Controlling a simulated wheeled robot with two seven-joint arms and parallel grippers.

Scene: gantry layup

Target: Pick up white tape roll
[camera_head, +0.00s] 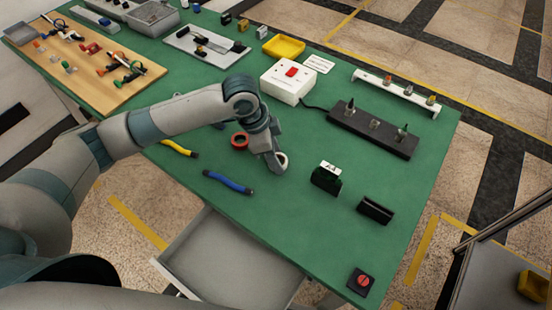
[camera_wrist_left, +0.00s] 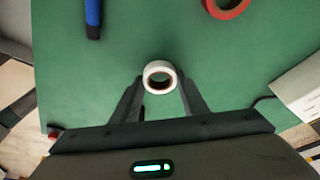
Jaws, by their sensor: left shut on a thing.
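The white tape roll (camera_head: 281,160) is at the tip of my left gripper (camera_head: 275,165), over the green table top. In the left wrist view the white tape roll (camera_wrist_left: 160,76) sits between the two fingertips of my left gripper (camera_wrist_left: 160,82), which are shut on it. I cannot tell whether the roll touches the table. A red tape roll (camera_head: 239,141) lies to the left of the gripper in the head view; it also shows at the top of the left wrist view (camera_wrist_left: 228,8). My right gripper is not in view.
A blue-handled tool (camera_head: 228,182) and a yellow-handled one (camera_head: 179,148) lie near the front edge. A white box with a red switch (camera_head: 288,80) and a black fixture bar (camera_head: 373,130) stand behind. An open drawer (camera_head: 230,260) juts out in front.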

